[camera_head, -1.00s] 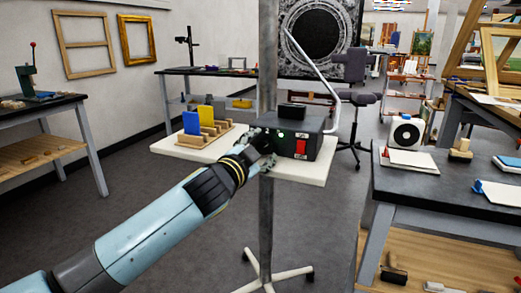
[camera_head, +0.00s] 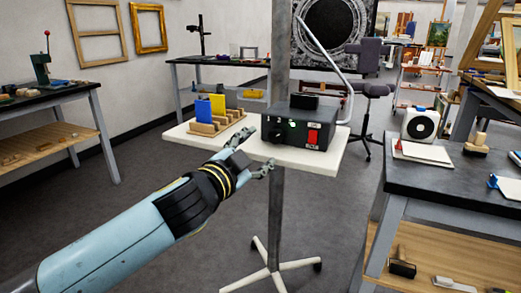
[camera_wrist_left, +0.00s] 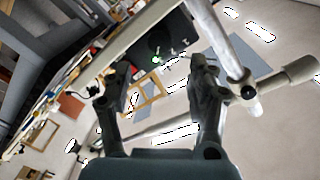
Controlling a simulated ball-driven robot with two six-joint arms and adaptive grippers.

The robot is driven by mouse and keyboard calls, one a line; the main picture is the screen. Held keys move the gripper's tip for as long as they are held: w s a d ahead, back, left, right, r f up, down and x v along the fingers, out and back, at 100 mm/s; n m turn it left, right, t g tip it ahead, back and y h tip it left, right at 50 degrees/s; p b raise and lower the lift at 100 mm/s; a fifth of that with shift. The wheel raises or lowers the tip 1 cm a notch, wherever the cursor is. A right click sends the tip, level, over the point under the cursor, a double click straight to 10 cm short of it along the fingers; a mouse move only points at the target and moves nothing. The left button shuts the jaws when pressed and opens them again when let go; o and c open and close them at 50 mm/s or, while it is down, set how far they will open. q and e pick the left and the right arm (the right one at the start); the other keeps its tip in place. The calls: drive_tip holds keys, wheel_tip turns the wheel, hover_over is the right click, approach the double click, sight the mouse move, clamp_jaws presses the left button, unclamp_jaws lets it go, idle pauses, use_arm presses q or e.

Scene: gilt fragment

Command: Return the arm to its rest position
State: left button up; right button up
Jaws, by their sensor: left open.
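My left arm comes in from the left in the head view. Its gripper (camera_head: 250,156) is open and empty at the front edge of a white shelf (camera_head: 305,157) on a grey pole. Just beyond it on the shelf stands a black control box (camera_head: 298,128) with a knob, a lit green light and a red switch. In the left wrist view the two dark fingers of the gripper (camera_wrist_left: 160,85) are spread apart with nothing between them. The box's dark face with the green light (camera_wrist_left: 160,45) shows past the fingertips. My right gripper is not in view.
A wooden rack (camera_head: 216,122) with blue and yellow pieces stands on the shelf, left of the box. The pole (camera_head: 277,215) rises from a wheeled base (camera_head: 270,272). A dark workbench (camera_head: 450,178) is at the right. Open floor lies around the stand.

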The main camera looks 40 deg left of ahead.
use_arm(q)
drive_tip(key=s+f+n+g, duration=0.1)
drive_tip(key=s+f+g, duration=0.3)
drive_tip(key=f, duration=0.7)
drive_tip(key=s+f+n+g, duration=0.15)
drive_tip(key=s+f, duration=0.35)
drive_tip(key=f, duration=0.7)
drive_tip(key=s+f+n+g, duration=0.1)
drive_tip(key=s+f+g, duration=0.3)
drive_tip(key=f, duration=0.7)
drive_tip(key=s+d+f+g, duration=0.1)
drive_tip(key=s+f+g, duration=0.1)
drive_tip(key=s+f, duration=0.4)
drive_tip(key=s+d+f+n+g+h, duration=0.1)
drive_tip(key=s+f, duration=0.6)
drive_tip(key=s, duration=0.9)
drive_tip(key=s+d+f+n+g+h, duration=0.1)
drive_tip(key=s+f+g, duration=0.3)
drive_tip(key=s, duration=0.8)
wheel_tip(320, 180, down, 2)
drive_tip(key=shift+d+f, duration=0.25)
drive_tip(key=shift+d, duration=0.05)
drive_tip(key=shift+n, duration=0.25)
drive_tip(key=shift+c, duration=0.4)
